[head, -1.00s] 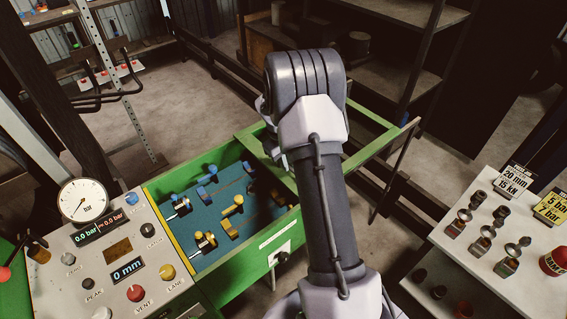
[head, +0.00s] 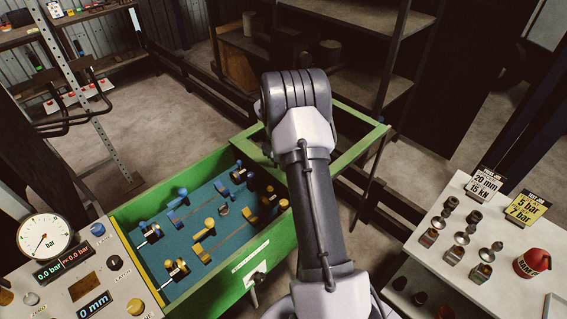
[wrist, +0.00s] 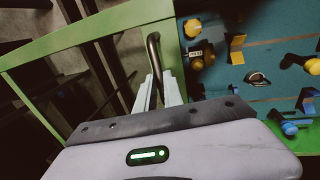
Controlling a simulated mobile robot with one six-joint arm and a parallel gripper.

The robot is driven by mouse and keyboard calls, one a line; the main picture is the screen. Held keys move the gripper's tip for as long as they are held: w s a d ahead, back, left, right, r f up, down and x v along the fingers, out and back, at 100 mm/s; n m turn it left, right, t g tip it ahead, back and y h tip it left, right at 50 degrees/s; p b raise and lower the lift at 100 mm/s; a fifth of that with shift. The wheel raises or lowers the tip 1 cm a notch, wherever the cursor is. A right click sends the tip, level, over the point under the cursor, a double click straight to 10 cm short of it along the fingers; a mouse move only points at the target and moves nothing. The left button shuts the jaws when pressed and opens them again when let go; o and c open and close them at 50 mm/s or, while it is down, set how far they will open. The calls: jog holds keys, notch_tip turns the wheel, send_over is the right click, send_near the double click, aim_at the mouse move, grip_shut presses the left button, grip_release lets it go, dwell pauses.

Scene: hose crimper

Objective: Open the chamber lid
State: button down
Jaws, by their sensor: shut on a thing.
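The chamber is a green box (head: 208,278) with a teal floor holding several yellow and blue fittings. Its lid, a green frame (head: 362,118), stands out past the chamber's back right end in the head view, and part of it is behind my arm. In the wrist view the lid frame (wrist: 97,24) runs across the upper left. My gripper (wrist: 158,84) is shut on the dark curved handle (wrist: 153,46) at the lid's edge beside the fittings. In the head view my own arm hides the gripper and handle. Much of the teal floor is uncovered.
A control panel with a round gauge (head: 45,238) stands at the left. A white table (head: 514,268) with metal fittings, signs and a red can (head: 532,263) is at the right. Dark shelves (head: 345,62) stand behind the lid.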

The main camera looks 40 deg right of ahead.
jog(key=c, duration=1.5)
grip_release()
jog(key=a+r+p, duration=0.1)
jog(key=r, duration=0.4)
jog(key=a+r+p, duration=0.1)
jog(key=r, duration=0.5)
jog(key=a+r+p, duration=0.1)
jog(key=r, duration=0.5)
jog(key=shift+a, duration=0.2)
